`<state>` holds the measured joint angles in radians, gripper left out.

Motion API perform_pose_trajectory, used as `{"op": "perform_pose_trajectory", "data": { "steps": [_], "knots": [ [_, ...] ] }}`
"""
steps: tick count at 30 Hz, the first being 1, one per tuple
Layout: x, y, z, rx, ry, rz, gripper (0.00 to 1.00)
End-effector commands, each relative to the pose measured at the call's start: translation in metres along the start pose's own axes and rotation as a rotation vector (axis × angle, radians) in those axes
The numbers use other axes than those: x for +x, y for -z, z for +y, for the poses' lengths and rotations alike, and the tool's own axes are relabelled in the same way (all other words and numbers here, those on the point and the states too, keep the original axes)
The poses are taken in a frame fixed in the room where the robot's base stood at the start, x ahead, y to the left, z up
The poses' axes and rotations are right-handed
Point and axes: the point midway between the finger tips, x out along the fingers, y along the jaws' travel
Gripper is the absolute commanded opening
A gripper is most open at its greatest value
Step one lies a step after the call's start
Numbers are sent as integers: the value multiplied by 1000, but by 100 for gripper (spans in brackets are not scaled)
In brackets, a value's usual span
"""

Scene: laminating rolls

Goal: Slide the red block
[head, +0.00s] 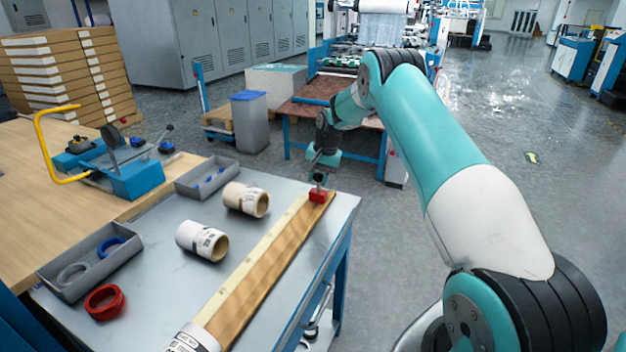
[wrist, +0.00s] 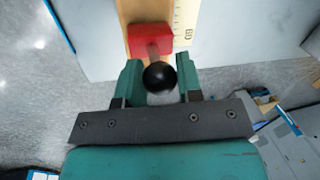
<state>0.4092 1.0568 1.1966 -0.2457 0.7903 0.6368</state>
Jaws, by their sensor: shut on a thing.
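The red block (head: 318,196) sits at the far end of a long wooden board with a pale scale strip (head: 262,262) on the grey metal table. In the wrist view the red block (wrist: 149,38) lies on the board beside the scale's printed numbers, with a short stem and a black round knob (wrist: 159,76) pointing toward me. My gripper (head: 319,178) is above the block at the board's far end. In the wrist view its two green fingers (wrist: 160,82) stand either side of the knob and are shut on it.
Two cardboard-core rolls (head: 203,241) (head: 246,199) lie left of the board. A white roll (head: 192,340) touches the board's near end. Grey trays (head: 90,262) (head: 207,177) and a red ring (head: 104,302) are on the table's left. The table's right edge (head: 345,230) is close to the board.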

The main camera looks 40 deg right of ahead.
Motion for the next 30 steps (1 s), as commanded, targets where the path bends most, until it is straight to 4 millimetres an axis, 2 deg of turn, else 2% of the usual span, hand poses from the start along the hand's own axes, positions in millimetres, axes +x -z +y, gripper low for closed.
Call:
{"op": "perform_pose_trajectory", "data": {
  "steps": [7, 8, 11, 19, 23, 26, 30],
  "knots": [
    [-1, 1, 0, -2, 5, 4, 0],
    [-1, 2, 0, -2, 5, 4, 36],
    [-1, 1, 0, -1, 5, 4, 58],
    [-1, 1, 0, -1, 3, 3, 58],
    [-9, 1, -1, -2, 4, 3, 58],
    [-25, 1, -1, -2, 5, 5, 58],
    [-58, 1, -1, -3, 5, 7, 58]
  ]
}}
